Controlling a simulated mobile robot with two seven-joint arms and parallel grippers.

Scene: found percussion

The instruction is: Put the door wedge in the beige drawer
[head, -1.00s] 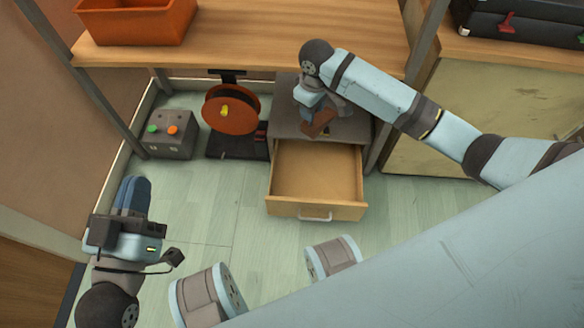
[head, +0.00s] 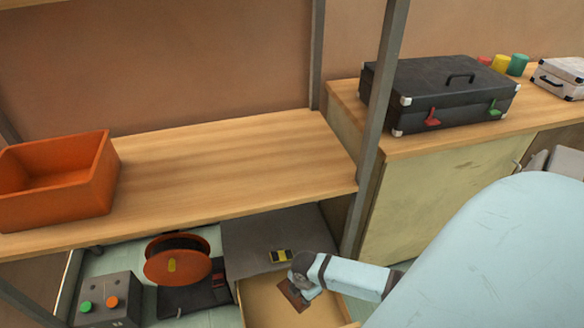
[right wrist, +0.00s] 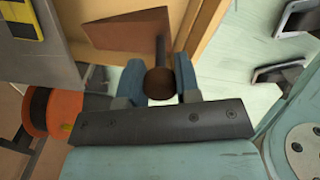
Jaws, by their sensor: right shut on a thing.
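The door wedge (head: 292,295) is a reddish-brown block. In the right wrist view, the wedge (right wrist: 118,30) shows a thin rod ending in a dark round knob between my fingers. My right gripper (right wrist: 158,72) is shut on that knob end. In the head view my right gripper (head: 306,288) holds the wedge over the open beige drawer (head: 258,302). I cannot tell whether the wedge touches the drawer floor. The drawer is pulled out from a grey-topped cabinet (head: 240,240); its front is mostly out of frame. My left gripper is out of view.
A yellow-and-black item (head: 281,256) lies on the cabinet top. An orange reel (head: 178,262) and a grey button box (head: 108,298) stand to the left. A wooden shelf (head: 220,165) with an orange bin (head: 60,180) overhangs the cabinet. A metal post (head: 378,130) stands right of it.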

